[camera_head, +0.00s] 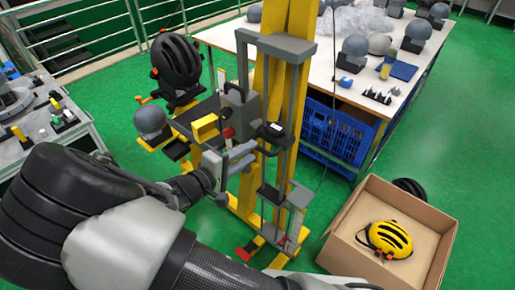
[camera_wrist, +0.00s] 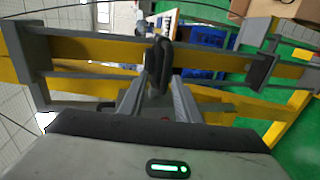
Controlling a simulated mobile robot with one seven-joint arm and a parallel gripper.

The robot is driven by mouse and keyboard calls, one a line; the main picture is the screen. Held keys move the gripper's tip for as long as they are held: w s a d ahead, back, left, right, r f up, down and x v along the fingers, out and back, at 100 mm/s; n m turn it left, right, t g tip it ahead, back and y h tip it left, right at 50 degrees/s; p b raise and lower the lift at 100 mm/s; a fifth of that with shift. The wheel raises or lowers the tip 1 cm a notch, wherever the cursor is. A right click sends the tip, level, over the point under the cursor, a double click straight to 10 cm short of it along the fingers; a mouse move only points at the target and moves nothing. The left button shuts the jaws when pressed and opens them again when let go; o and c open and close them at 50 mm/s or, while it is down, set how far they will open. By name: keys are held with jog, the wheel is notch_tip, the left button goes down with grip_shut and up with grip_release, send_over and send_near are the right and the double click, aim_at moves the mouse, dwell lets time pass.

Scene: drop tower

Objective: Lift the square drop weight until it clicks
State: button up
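The drop tower (camera_head: 258,70) has a yellow frame and grey rails. Between the rails sits a dark carriage piece with a small pale label (camera_head: 275,130); I cannot tell for sure if it is the square drop weight. A grey block with a handle (camera_head: 240,106) stands on the platform left of the rails. My gripper (camera_head: 246,156) is at the tower, just below and left of the carriage piece, fingers apart. In the wrist view my gripper (camera_wrist: 158,82) points at a dark upright bar (camera_wrist: 158,62), which sits at the fingertips. Contact is not clear.
A yellow block (camera_head: 205,128) and a black helmet (camera_head: 176,62) are beside the tower. A cardboard box (camera_head: 345,250) with a yellow helmet (camera_head: 390,239) stands at right on the green floor. A white table (camera_head: 325,75) with a blue crate (camera_head: 338,130) below is behind.

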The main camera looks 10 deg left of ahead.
jog(key=b+v, duration=0.1)
jog(key=v, duration=1)
jog(key=shift+a, duration=0.2)
jog(key=shift+s, duration=0.15)
jog(key=d+r+m+g+y, duration=0.1)
jog(key=d+r+m+g, duration=0.3)
jog(key=d, duration=0.5)
jog(key=d+r+m+g, duration=0.2)
jog(key=d+g, duration=0.4)
jog(key=d, duration=0.3)
jog(key=s+d+r+m+t+y, duration=0.2)
jog(key=s+d+r+m+y, duration=0.3)
jog(key=s+d+r, duration=0.5)
notch_tip(320, 180, up, 3)
jog(key=shift+d+f+t+y+p, duration=0.1)
jog(key=shift+d+t+y+p, duration=0.3)
jog(key=shift+d+y, duration=0.8)
jog(key=shift+s, duration=0.1)
